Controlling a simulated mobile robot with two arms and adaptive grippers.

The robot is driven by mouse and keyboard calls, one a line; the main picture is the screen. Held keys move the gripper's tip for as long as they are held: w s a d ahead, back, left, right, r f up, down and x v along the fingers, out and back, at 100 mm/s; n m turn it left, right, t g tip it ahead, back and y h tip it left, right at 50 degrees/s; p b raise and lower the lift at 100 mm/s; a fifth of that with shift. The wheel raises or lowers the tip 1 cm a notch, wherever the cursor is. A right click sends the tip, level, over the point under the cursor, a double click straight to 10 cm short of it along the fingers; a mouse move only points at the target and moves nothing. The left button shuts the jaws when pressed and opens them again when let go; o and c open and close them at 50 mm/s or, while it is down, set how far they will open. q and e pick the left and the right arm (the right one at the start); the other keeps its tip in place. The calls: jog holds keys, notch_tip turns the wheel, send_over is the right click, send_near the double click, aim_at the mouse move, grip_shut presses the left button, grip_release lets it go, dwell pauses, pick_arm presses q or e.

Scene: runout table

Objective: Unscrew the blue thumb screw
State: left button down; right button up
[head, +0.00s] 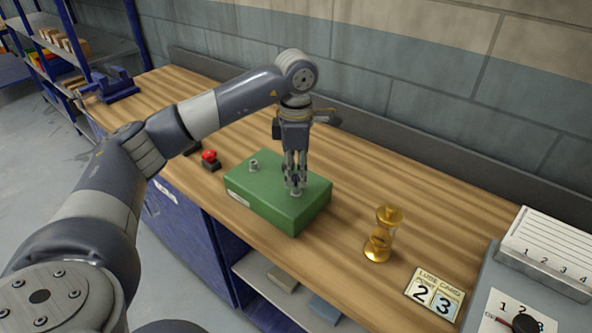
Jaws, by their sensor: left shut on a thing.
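A green box (269,211) stands on the wooden workbench. A small pale grey screw or knob (254,165) sticks up from the left part of its top. My left gripper (295,187) points straight down over the right part of the top. It is shut on the thumb screw there, which the fingers mostly hide, so its blue colour is hard to make out. A pale collar shows just under the fingertips, at the box top. My right gripper is not in view.
A red button on a dark base (209,158) sits left of the box. A golden hourglass-shaped object (382,236), a lube card reading 2 3 (434,293) and a grey panel with a dial stand to the right. A blue vise (115,86) is at the far left. A wall runs behind the bench (345,175).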

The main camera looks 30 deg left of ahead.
pick_arm(q)
jog(key=shift+n, duration=1)
jog(key=n, duration=0.4)
jog(key=shift+n+p, duration=0.3)
jog(key=shift+p, duration=0.1)
jog(key=shift+n+p, duration=0.3)
jog(key=shift+n, duration=2)
